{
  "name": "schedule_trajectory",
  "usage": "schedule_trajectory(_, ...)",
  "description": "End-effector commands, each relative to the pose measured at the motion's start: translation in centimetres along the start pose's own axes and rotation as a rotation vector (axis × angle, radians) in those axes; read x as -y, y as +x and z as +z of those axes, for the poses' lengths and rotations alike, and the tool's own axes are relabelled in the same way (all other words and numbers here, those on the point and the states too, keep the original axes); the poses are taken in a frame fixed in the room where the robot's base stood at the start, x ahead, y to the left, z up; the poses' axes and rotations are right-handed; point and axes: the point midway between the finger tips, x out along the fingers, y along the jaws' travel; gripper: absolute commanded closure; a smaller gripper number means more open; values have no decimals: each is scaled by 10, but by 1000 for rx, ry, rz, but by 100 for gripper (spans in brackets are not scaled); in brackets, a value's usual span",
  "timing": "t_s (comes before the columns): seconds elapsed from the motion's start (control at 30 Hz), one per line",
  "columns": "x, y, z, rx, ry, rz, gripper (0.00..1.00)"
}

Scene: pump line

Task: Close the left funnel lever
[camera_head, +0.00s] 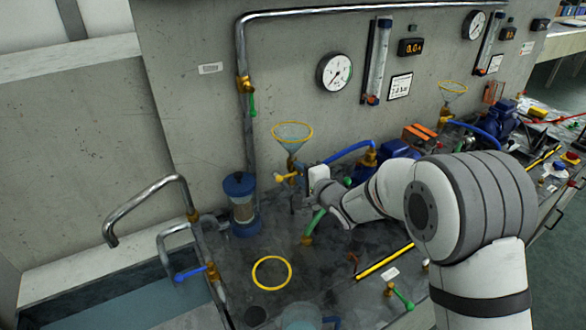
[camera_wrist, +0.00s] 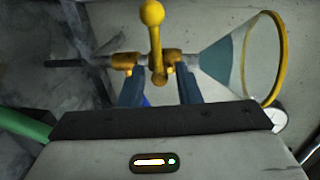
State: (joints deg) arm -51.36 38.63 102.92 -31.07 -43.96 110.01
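The left funnel (camera_head: 292,132) has a yellow rim and stands upright on a brass valve on the pump line. Its yellow ball-ended lever (camera_head: 283,178) sticks out sideways to the left from the valve. In the wrist view the funnel (camera_wrist: 240,58) lies to the right, and the lever (camera_wrist: 153,38) points up across the valve. My gripper (camera_wrist: 160,78) is open, with its two blue-grey fingers apart on either side of the lever's base. I cannot tell whether a finger touches the valve. In the head view my gripper's tips are largely hidden beside the valve.
A second funnel (camera_head: 453,88) stands farther right. A blue-capped filter (camera_head: 241,200) stands left of the valve. A yellow ring (camera_head: 271,272) marks the bench in front.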

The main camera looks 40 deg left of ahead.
Motion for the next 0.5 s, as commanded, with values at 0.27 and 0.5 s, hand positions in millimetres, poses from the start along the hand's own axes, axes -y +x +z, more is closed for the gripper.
schedule_trajectory(0.27,0,-37,-3,-2,-1,-1,70)
schedule_trajectory(0.5,0,-70,-4,-3,0,-1,70)
